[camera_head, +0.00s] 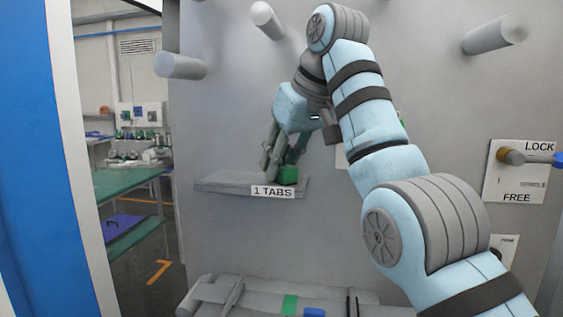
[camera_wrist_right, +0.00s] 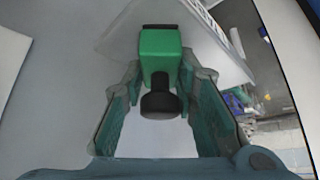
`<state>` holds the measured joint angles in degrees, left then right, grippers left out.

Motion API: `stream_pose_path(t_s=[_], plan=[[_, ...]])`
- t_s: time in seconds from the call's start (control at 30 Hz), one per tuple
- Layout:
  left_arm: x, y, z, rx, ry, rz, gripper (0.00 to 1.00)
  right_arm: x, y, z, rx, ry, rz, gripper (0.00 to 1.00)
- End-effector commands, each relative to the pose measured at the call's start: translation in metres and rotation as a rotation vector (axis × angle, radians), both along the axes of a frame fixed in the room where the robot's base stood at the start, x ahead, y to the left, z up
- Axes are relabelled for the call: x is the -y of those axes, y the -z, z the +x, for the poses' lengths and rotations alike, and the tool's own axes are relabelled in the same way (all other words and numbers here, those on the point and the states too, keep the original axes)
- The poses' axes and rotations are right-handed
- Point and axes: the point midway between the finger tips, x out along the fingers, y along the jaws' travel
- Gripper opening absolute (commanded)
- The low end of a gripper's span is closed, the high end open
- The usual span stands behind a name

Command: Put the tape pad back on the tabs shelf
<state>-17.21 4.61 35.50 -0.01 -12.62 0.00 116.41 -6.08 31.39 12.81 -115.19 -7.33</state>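The tape pad (camera_head: 288,174) is a small green block at the "1 TABS" shelf (camera_head: 220,184), above the label's right part. In the right wrist view the tape pad (camera_wrist_right: 160,52) has a black round knob facing the camera. My right gripper (camera_head: 279,165) reaches down to the shelf from above. Its two green fingers (camera_wrist_right: 160,85) stand apart on either side of the knob, with pale gaps beside the knob. The fingertips are close to the block's sides; light contact there is hard to rule out. My left gripper is not in view.
Grey pegs (camera_head: 180,66) stick out of the grey panel above the shelf. A LOCK/FREE plate with a knob (camera_head: 511,156) is at the right. A grey ledge with fixtures (camera_head: 255,295) lies below. A blue-edged opening at the left shows a green bench (camera_head: 125,182).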

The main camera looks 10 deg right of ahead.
Motion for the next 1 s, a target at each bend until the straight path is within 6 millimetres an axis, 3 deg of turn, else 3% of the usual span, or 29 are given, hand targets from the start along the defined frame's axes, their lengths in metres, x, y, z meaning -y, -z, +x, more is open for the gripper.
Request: stream_pose_path(t_s=[0.03,0.1,0.13,0.53,0.67,0.9,1.0], plan=[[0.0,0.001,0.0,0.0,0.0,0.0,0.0,0.0,0.001,0.0,0.0,0.0,0.0,0.34],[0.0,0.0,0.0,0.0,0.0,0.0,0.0,0.0,0.0,0.0,0.0,0.0,0.0,0.45],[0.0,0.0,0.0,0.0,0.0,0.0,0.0,0.0,0.0,0.0,0.0,0.0,0.0,0.46],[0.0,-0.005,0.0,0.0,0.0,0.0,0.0,0.001,-0.009,-0.002,0.001,0.001,0.0,0.46],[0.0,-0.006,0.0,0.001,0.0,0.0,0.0,0.006,-0.029,-0.014,0.003,0.001,0.0,0.46],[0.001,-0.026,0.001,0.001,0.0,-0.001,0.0,0.019,-0.084,-0.045,0.001,0.001,0.0,0.46],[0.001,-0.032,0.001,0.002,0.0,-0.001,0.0,0.023,-0.099,-0.054,0.001,0.0,0.0,0.46]])
